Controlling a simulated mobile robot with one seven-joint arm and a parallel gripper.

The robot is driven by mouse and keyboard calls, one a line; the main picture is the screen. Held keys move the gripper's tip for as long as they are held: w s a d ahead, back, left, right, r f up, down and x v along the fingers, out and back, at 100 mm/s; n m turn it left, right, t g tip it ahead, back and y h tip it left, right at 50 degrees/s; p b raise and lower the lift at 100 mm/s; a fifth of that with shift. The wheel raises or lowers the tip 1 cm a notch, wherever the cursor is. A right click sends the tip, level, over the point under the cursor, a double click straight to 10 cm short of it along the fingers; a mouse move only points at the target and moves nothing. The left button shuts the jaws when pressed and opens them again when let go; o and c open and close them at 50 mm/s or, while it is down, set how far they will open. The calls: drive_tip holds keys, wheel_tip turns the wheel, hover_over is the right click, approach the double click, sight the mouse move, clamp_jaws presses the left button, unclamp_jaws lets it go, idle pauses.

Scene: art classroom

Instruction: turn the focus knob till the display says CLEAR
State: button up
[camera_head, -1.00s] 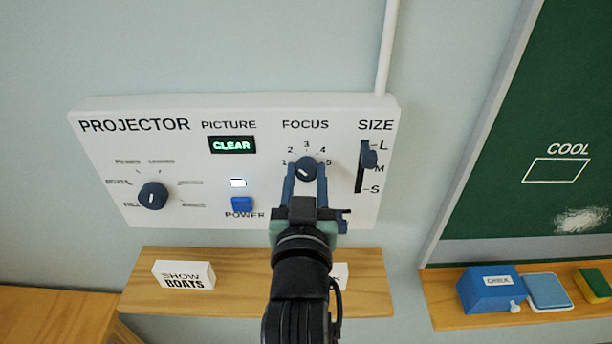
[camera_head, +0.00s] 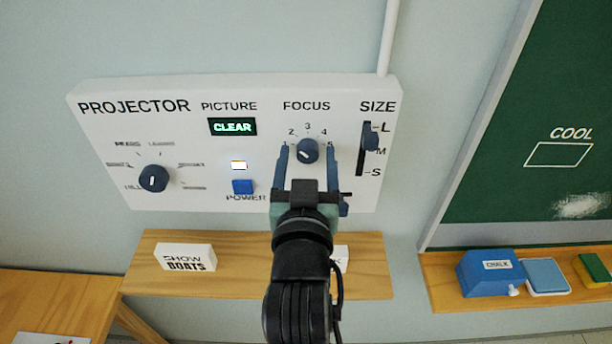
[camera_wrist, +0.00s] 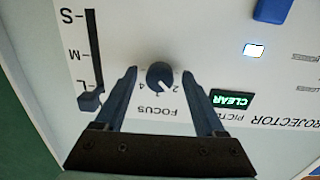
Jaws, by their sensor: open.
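The focus knob (camera_head: 308,150) is a dark round dial under the word FOCUS, on the white projector panel (camera_head: 270,185). Its small white mark shows in the head view. The picture display (camera_head: 232,127) reads CLEAR in green letters; it also shows in the wrist view (camera_wrist: 231,99). My gripper (camera_head: 308,152) is open, with one finger on each side of the knob. In the wrist view gaps show between the knob (camera_wrist: 160,75) and both fingers, so it holds nothing.
The size slider (camera_head: 370,136) stands close right of my fingers, near L. A blue power button (camera_head: 243,187) and a second dial (camera_head: 153,178) are to the left. A wooden shelf (camera_head: 230,280) below carries a SHOW BOATS block (camera_head: 185,257). A chalkboard (camera_head: 540,100) is at the right.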

drive_tip(key=s+p, duration=0.1)
drive_tip(key=s, duration=1.1)
drive_tip(key=shift+s+a+r, duration=0.2)
drive_tip(key=shift+s+r, duration=0.05)
drive_tip(key=shift+s, duration=0.15)
drive_tip(key=w+r+t+b, duration=0.3)
drive_tip(key=r+t+b, duration=0.15)
drive_tip(key=r, duration=1.25)
drive_tip(key=s+r+t+b, duration=0.1)
drive_tip(key=s+r+t, duration=0.1)
drive_tip(key=r, duration=0.4)
drive_tip(key=s+r+t, duration=0.2)
drive_tip(key=r+t, duration=0.1)
drive_tip(key=r, duration=0.4)
drive_tip(key=shift+s+d+r+y+b, duration=0.2)
drive_tip(key=shift+s+r+y+b, duration=0.1)
drive_tip(key=shift+s+b, duration=0.1)
